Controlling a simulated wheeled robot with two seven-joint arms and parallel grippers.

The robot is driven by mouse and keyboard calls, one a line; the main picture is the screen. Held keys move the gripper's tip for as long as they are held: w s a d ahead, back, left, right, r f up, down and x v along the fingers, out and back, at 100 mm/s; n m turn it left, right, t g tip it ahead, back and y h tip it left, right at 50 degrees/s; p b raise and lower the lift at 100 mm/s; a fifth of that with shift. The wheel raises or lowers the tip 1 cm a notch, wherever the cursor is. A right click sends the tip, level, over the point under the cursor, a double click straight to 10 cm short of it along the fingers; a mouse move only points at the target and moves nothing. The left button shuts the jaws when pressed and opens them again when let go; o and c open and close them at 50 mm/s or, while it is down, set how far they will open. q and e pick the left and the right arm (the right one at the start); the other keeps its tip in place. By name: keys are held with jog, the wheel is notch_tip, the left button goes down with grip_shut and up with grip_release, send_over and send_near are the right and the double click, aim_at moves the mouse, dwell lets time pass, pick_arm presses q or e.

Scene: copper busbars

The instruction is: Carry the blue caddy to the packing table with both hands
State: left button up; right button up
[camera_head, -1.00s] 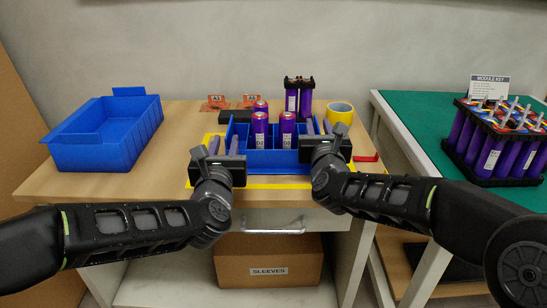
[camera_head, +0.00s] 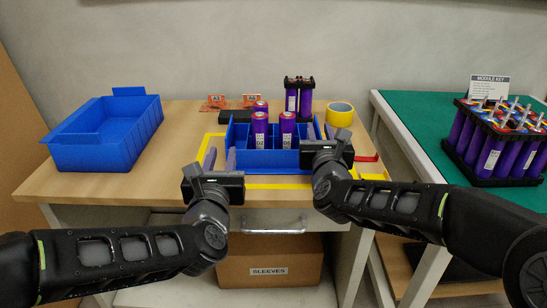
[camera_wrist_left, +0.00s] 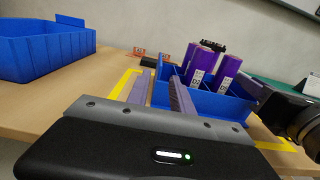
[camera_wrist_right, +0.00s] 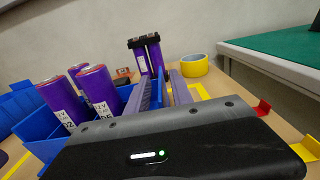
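The blue caddy (camera_head: 268,160) sits on the wooden bench (camera_head: 175,178) inside a yellow outline, with several purple cells (camera_head: 259,130) standing in it. My left gripper (camera_head: 221,156) is open at its left end. In the left wrist view, blue wall shows between the spread fingers (camera_wrist_left: 160,90), but I cannot tell whether they touch it. My right gripper (camera_head: 318,128) is open at its right end. In the right wrist view, its fingers (camera_wrist_right: 160,88) stand apart with a strip of blue wall between them. The green-topped table (camera_head: 400,112) is at right; no label shows which table is for packing.
An empty blue bin (camera_head: 100,150) stands at left. Behind the caddy are a black holder with purple cells (camera_head: 305,97), orange cards (camera_head: 216,102) and a yellow tape roll (camera_head: 340,115). A red piece (camera_head: 366,158) lies at right. A cell module (camera_head: 495,145) occupies the green table.

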jog(key=s, duration=1)
